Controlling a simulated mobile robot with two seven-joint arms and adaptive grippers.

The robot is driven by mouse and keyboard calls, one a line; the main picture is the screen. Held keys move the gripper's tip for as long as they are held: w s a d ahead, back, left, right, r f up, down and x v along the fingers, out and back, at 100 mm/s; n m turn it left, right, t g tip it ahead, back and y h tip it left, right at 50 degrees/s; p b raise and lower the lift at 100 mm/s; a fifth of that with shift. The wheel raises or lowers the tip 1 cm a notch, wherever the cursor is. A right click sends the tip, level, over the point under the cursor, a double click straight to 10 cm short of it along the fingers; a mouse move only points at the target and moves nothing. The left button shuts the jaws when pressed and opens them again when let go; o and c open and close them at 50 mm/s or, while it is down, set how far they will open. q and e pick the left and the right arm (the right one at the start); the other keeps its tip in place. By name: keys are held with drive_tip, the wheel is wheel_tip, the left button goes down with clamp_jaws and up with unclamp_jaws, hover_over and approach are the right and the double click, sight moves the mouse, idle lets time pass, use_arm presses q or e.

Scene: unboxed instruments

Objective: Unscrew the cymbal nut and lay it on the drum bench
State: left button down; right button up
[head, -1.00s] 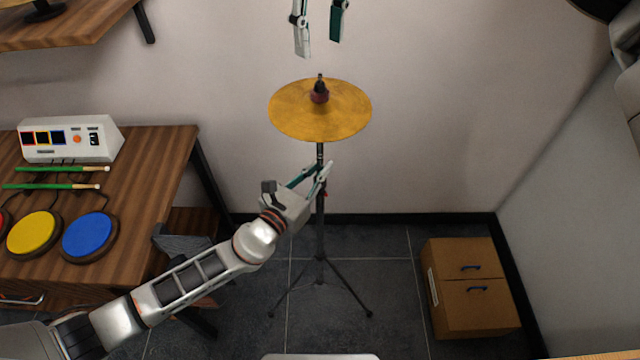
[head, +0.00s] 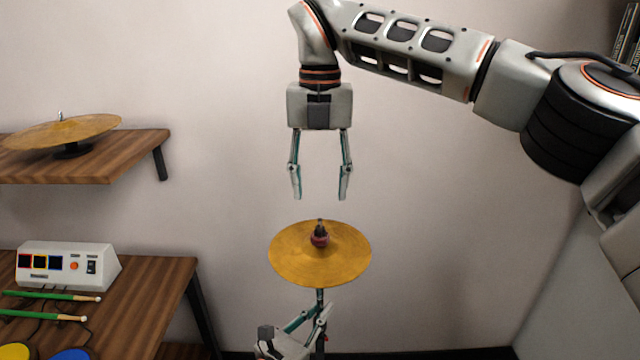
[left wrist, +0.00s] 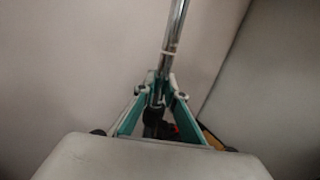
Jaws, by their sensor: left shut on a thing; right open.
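The cymbal nut (head: 319,227) is a small dark piece on top of the cymbal, above a dark red felt (head: 319,240). The golden cymbal (head: 290,262) sits level on its stand (head: 320,298). My right gripper (head: 320,194) points down, open and empty, above the nut with a gap between. My left gripper (head: 318,316) is shut on the stand's pole below the cymbal; the left wrist view shows its fingers (left wrist: 157,108) around the shiny pole (left wrist: 174,40). The drum bench (head: 150,285) is the wooden table at the left.
On the bench are a white control box (head: 65,268), green drumsticks (head: 45,315), and yellow and blue pads (head: 70,354) cut by the lower edge. A wooden shelf (head: 110,165) above it carries another cymbal (head: 65,130). A wall stands close behind the stand.

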sight(320, 222)
drive_tip(key=m, duration=1.2)
drive_tip(key=shift+m, duration=0.3)
drive_tip(key=m, duration=1.3)
drive_tip(key=shift+m, duration=0.4)
drive_tip(key=shift+f, duration=4.05)
